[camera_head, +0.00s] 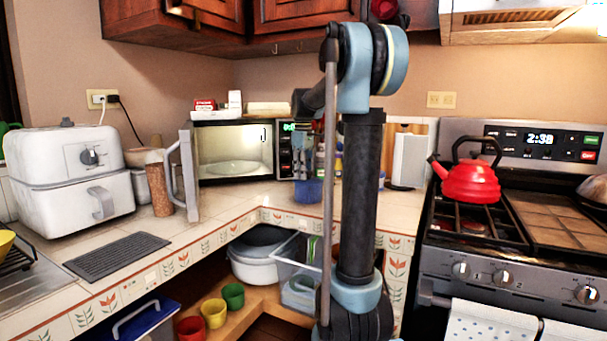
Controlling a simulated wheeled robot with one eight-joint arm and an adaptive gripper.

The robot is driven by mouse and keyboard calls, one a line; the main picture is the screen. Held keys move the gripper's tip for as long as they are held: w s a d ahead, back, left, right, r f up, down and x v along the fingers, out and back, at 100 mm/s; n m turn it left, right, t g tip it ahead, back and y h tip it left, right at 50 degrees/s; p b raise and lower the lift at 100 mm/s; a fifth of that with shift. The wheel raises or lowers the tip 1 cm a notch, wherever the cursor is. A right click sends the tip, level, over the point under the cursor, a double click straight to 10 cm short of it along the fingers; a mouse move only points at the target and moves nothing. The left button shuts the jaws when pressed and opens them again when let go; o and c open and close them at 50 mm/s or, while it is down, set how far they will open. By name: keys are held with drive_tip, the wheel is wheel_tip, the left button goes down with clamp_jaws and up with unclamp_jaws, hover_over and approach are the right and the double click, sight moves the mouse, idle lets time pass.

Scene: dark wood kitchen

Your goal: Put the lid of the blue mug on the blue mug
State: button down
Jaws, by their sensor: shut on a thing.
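A small blue thing, by its colour and size the blue mug (308,191), shows on the back counter in front of the right side of the microwave. My gripper (302,174) points down directly above it, at or very near its top. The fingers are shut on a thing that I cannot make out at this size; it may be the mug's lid. I cannot tell whether the held thing touches the blue mug. My arm's upright link stands just to the right and hides part of the counter.
The microwave (233,158) stands with its door (189,176) swung open toward the front. A brown canister (159,190), a white air fryer (72,180) and a dark mat (117,256) are at left. A red kettle (471,183) sits on the stove. Red, yellow and green cups (233,296) stand below the counter.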

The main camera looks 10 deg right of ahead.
drive_tip(key=c, duration=1.2)
unclamp_jaws()
drive_tip(key=shift+c, duration=0.2)
drive_tip(key=shift+r, duration=0.1)
wheel_tip(320, 180, up, 12)
drive_tip(key=s+d+f+m+t, duration=0.2)
drive_tip(key=s+f+m, duration=0.8)
drive_tip(key=s+f, duration=2.5)
drive_tip(key=shift+s+f+m, duration=0.3)
drive_tip(key=shift+s, duration=0.25)
